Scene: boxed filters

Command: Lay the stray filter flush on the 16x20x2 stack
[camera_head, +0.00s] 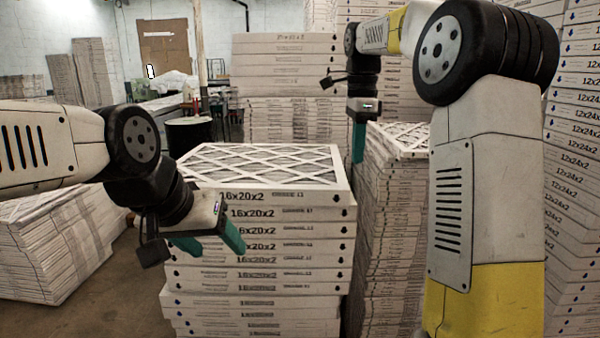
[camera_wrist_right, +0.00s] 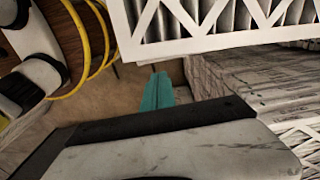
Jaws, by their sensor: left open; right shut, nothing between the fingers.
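The 16x20x2 stack (camera_head: 258,275) stands in the middle of the head view, its labels facing me. A white-framed pleated filter (camera_head: 265,165) lies face up on top; it looks roughly in line with the stack, but I cannot tell whether it is exactly flush or is the stray one. My left gripper (camera_head: 210,241) is open and empty, its teal fingers in front of the stack's upper left front. My right gripper (camera_head: 358,141) is shut and empty, pointing down by the stack's right back side. In the right wrist view its teal fingers (camera_wrist_right: 157,92) are together, below a filter's lattice edge (camera_wrist_right: 220,42).
Another filter stack (camera_head: 385,240) stands close on the right, leaving a narrow gap. A 12x24x2 stack (camera_head: 572,170) rises at far right, and tall stacks (camera_head: 285,85) stand behind. A low stack (camera_head: 62,240) is at left. Floor (camera_head: 125,300) shows between the left stacks.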

